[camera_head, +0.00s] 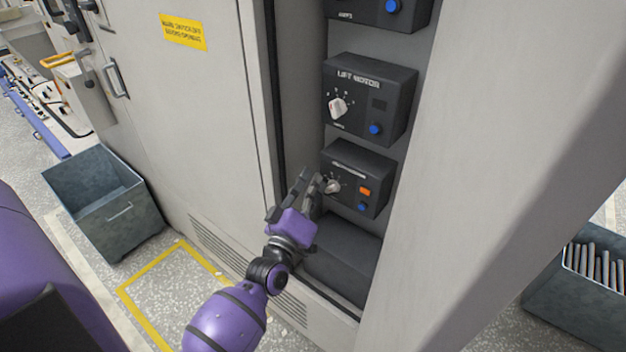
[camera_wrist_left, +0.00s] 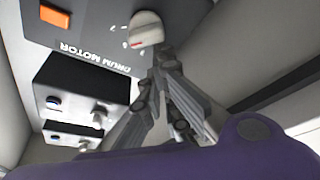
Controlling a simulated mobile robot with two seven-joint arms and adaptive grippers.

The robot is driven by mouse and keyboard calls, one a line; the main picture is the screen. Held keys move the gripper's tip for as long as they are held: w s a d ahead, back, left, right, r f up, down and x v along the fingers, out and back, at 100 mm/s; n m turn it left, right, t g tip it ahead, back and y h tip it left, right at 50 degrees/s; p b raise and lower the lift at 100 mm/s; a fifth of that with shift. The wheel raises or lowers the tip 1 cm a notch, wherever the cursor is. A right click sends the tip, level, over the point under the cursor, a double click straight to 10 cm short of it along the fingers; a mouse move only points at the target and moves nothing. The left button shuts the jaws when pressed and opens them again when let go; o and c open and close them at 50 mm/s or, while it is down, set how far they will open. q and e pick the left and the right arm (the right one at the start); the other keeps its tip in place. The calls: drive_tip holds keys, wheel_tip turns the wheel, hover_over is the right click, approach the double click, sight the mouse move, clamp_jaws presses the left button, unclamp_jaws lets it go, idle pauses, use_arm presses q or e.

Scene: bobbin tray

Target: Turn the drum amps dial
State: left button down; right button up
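The drum motor box (camera_head: 352,176) is a dark box low in the open cabinet bay. Its pale dial (camera_head: 333,186) sits on its front, left of an orange switch and a blue button. In the left wrist view the box shows upside down with the lettering "DRUM MOTOR", and the dial (camera_wrist_left: 146,29) has a red mark. My left gripper (camera_head: 312,177) is just left of the dial. In the wrist view its fingertips (camera_wrist_left: 160,66) come together beside the dial, with the dial outside them. It looks shut and empty. My right gripper is not in view.
The lift motor box (camera_head: 368,100) with its own dial is above, and another dark box above that. A plain dark box (camera_head: 343,262) lies below. The cabinet door (camera_head: 205,110) and right-hand panel (camera_head: 490,150) flank the bay. A grey bin (camera_head: 105,200) stands left.

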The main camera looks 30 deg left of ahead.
use_arm(q)
drive_tip(key=n, duration=0.1)
drive_tip(key=f+n+p, duration=0.1)
drive_tip(key=shift+d+n+g+y, duration=0.1)
drive_tip(key=shift+n+g+y, duration=0.2)
drive_tip(key=shift+n+g, duration=0.1)
drive_tip(key=shift+w+f+n+p, duration=0.15)
drive_tip(key=shift+n+p, duration=0.55)
drive_tip(key=shift+n, duration=0.2)
drive_tip(key=shift+f+n+g+y, duration=0.1)
drive_tip(key=shift+n+g+y, duration=0.2)
drive_tip(key=shift+n, duration=0.2)
drive_tip(key=shift+a, duration=0.2)
